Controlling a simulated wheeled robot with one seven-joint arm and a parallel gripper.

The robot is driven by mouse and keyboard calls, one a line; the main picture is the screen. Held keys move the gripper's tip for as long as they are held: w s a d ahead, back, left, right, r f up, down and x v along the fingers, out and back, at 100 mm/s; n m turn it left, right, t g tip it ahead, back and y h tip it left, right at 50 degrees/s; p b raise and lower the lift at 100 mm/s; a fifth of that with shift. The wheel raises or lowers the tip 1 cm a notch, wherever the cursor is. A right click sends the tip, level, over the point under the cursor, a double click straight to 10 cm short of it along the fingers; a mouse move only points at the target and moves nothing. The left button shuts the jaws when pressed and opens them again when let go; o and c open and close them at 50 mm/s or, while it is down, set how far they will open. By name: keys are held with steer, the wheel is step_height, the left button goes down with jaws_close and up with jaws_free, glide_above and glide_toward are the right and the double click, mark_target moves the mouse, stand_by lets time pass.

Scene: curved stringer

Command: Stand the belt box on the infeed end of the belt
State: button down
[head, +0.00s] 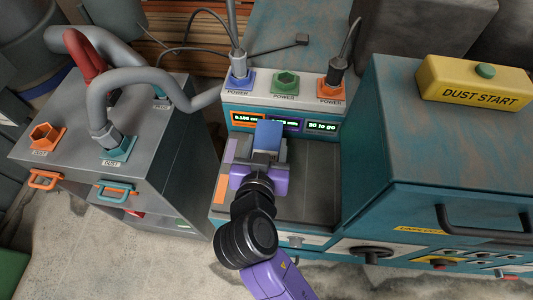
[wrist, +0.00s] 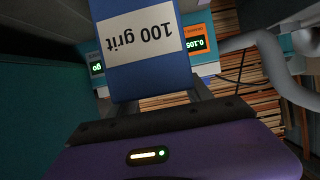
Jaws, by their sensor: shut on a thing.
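The belt box is blue with a white "100 grit" label (wrist: 142,42), which reads upside down in the wrist view. In the head view the blue box (head: 267,136) shows above my gripper (head: 262,158). My gripper is shut on the box, with its grey fingers at the box's sides. The box is over the dark belt bed (head: 305,195) of the teal machine, near its back end below the lit displays. I cannot tell whether the box touches the belt. My gripper and wrist hide part of the belt.
A display panel (head: 322,126) and power sockets (head: 284,82) stand behind the belt. A tall teal housing (head: 440,150) bounds the right side. A grey cabinet with hoses (head: 150,130) stands left. Bare belt shows right of my gripper.

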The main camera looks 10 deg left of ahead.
steer(key=shift+f, duration=2.1)
steer(key=shift+f, duration=0.2)
steer(key=shift+c, duration=2.2)
jaws_free()
steer(key=shift+r, duration=0.2)
steer(key=b+v, duration=0.1)
steer(key=v, duration=1.1)
